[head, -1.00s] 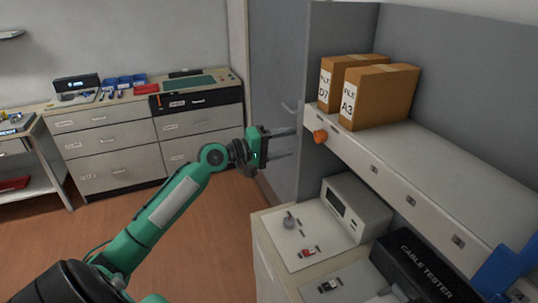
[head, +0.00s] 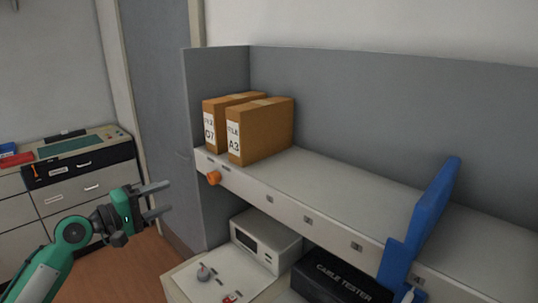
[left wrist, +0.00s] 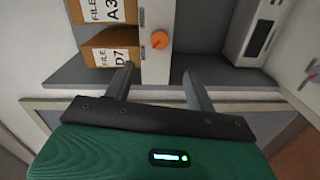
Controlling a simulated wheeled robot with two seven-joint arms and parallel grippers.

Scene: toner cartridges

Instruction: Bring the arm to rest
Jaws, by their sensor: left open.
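My left gripper (head: 155,201) is at the lower left of the head view, on a green arm. Its two grey fingers are apart with nothing between them. It is in free air to the left of the shelf unit. In the left wrist view the open fingers (left wrist: 160,88) point toward the shelf's end, with an orange knob (left wrist: 159,40) beyond them.
Two brown file boxes, D7 (head: 211,128) and A3 (head: 262,130), stand on the shelf (head: 330,188). Below are a white device (head: 266,241) and a black cable tester case (head: 335,280). Drawers stand far left.

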